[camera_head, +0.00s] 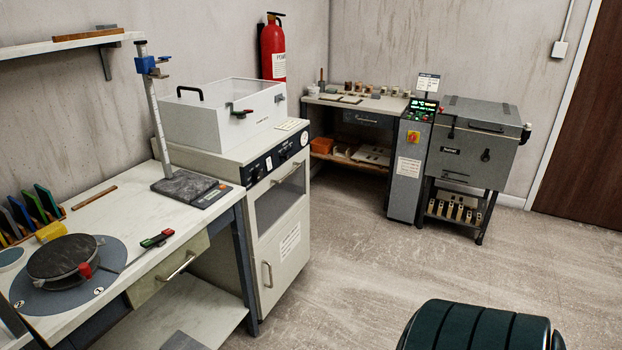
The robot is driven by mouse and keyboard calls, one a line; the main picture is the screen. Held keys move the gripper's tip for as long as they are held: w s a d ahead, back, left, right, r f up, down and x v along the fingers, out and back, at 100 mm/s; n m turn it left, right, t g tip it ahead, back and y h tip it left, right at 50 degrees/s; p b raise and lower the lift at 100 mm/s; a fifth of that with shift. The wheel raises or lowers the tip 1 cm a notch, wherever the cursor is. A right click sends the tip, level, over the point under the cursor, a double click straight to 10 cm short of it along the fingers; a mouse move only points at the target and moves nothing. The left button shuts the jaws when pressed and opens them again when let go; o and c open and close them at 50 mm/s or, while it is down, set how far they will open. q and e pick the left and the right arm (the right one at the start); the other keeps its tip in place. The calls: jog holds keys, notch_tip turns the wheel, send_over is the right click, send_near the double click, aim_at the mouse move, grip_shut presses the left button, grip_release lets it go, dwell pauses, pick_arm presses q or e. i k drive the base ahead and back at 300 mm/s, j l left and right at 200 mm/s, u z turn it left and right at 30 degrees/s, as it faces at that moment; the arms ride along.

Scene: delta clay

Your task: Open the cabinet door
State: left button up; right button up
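A cream cabinet (285,258) stands left of centre, beside the workbench. Its lower door has a vertical metal handle (267,275) on its left side and a white label on its face. The door looks shut. Above it is a dark panel (279,199) with a slanted bar handle, below a strip of dark knobs and a gauge. Neither of my grippers is in view.
The workbench (135,218) at left holds a round turntable (64,257), a stand and small tools, with a drawer (168,272) below. A grey kiln-like unit (474,145) and another bench stand at the back. A dark green rounded object (480,326) is at bottom right. The middle floor is clear.

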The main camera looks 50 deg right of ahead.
aim_at(275, 267)
jog(key=z, duration=1.55)
